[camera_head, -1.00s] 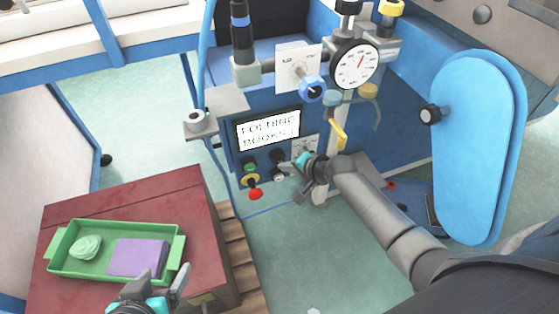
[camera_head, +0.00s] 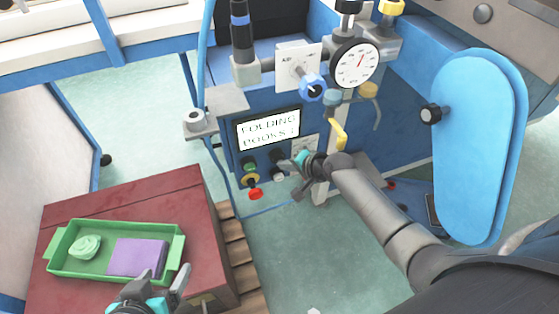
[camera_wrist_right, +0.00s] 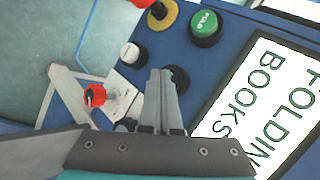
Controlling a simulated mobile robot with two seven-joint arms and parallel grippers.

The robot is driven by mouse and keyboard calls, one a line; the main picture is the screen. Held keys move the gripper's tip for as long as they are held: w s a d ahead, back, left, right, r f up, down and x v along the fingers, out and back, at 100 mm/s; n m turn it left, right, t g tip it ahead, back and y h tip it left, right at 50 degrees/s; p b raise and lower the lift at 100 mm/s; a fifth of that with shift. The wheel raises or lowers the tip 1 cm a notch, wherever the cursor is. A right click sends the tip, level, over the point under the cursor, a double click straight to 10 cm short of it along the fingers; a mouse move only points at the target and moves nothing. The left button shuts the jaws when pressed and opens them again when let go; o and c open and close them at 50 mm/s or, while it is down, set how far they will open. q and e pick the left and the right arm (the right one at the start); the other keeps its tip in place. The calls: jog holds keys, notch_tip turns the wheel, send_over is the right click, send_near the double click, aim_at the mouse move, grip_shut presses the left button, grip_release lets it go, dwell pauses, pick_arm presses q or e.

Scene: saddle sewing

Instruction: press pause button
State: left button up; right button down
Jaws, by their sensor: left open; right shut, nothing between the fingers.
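The blue machine's control panel holds a green button (camera_head: 249,163) and a white button (camera_head: 279,177). In the right wrist view the green button (camera_wrist_right: 205,27) reads FOLD and the white button (camera_wrist_right: 130,53) has small unclear print. A dark round button (camera_wrist_right: 180,77) is partly hidden behind my right fingertips, its label unseen. No button visibly reads pause. My right gripper (camera_head: 286,165) is shut and empty, its tips at or just in front of the dark button; contact cannot be told. My left gripper (camera_head: 163,278) is open and empty near the green tray.
A screen (camera_head: 268,129) reads FOLDING BOOKS above the buttons. A red knob (camera_head: 255,194) with a yellow collar sits below. A green tray (camera_head: 62,267) with a purple block and pale green item rests on a dark red box (camera_head: 200,230). A gauge (camera_head: 355,66) stands above.

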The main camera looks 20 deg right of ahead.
jog(key=shift+w, duration=0.25)
jog(key=shift+s, duration=0.1)
dwell(0.3)
jog(key=shift+s+p, duration=0.75)
jog(key=shift+s, duration=0.15)
jog(key=s+p, duration=0.3)
jog(key=s, duration=0.2)
jog(key=shift+a, duration=0.15)
